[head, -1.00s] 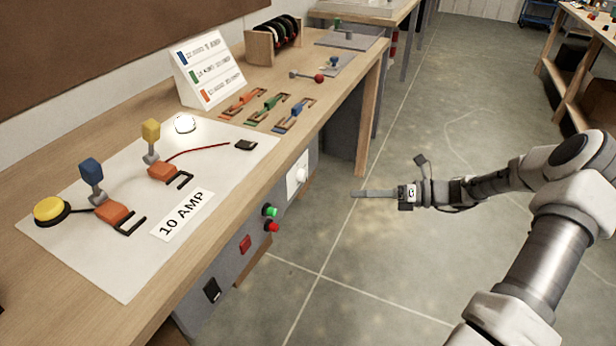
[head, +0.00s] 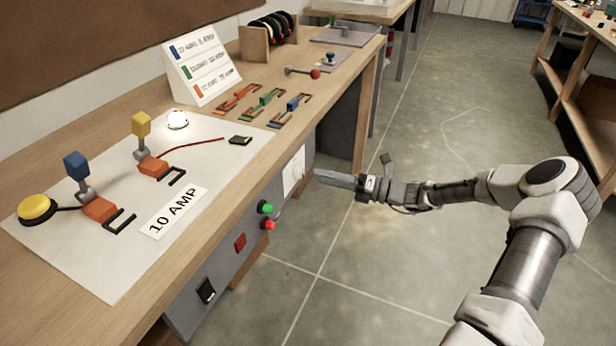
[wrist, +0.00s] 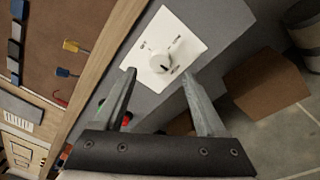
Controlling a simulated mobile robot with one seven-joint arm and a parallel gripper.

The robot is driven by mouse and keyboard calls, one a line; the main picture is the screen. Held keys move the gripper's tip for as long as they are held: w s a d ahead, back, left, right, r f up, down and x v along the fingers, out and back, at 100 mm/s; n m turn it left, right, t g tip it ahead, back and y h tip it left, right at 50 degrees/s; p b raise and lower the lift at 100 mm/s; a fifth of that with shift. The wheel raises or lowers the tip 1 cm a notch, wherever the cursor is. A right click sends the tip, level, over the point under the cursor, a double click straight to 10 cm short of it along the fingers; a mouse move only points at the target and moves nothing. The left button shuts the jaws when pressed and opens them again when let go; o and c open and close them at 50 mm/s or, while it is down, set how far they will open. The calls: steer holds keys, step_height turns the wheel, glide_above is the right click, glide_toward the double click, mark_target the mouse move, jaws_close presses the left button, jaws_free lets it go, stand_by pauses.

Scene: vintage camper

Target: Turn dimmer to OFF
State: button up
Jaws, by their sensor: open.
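The dimmer is a round white knob (wrist: 160,62) with a dark pointer mark, on a square white plate (wrist: 183,37). In the head view the dimmer plate (head: 293,172) is on the grey front panel under the bench edge. My gripper (wrist: 158,85) is open and empty, its two fingers pointing at the plate with the knob between and just beyond their tips. In the head view my gripper (head: 318,176) is close to the right of the plate. I cannot tell whether it touches anything.
Below the dimmer on the panel are a green button (head: 265,208), a red button (head: 268,225), a red switch (head: 240,242) and a black switch (head: 206,290). The wooden bench top (head: 120,135) overhangs the panel.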

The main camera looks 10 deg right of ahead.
mark_target(303, 173)
steer(key=shift+b+x, duration=0.4)
steer(key=shift+x, duration=2.35)
steer(key=shift+d, duration=0.1)
jaws_close()
